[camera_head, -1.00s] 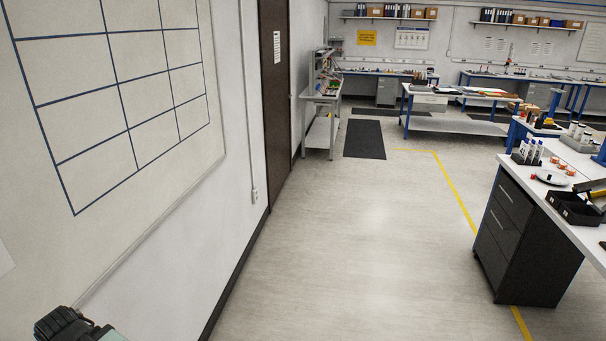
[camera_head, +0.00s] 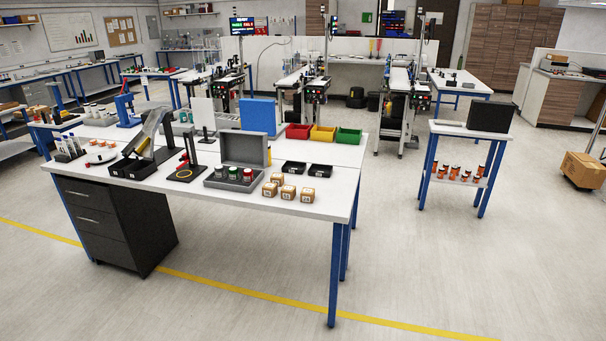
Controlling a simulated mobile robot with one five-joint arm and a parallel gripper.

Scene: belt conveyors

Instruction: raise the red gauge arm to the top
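On the white workbench (camera_head: 225,190) stands a small dark upright stand (camera_head: 192,150) on a black base with a yellow ring. A small red part (camera_head: 184,157) shows low beside its post, just above the base. It may be the red gauge arm, but it is too small to tell for sure. My gripper is not in view.
A grey open case (camera_head: 244,150), wooden cubes (camera_head: 288,192), black trays (camera_head: 132,168) and coloured bins (camera_head: 322,133) crowd the bench. A drawer unit (camera_head: 110,220) stands under its left end. A small blue-legged table (camera_head: 468,130) stands right. The front floor is clear.

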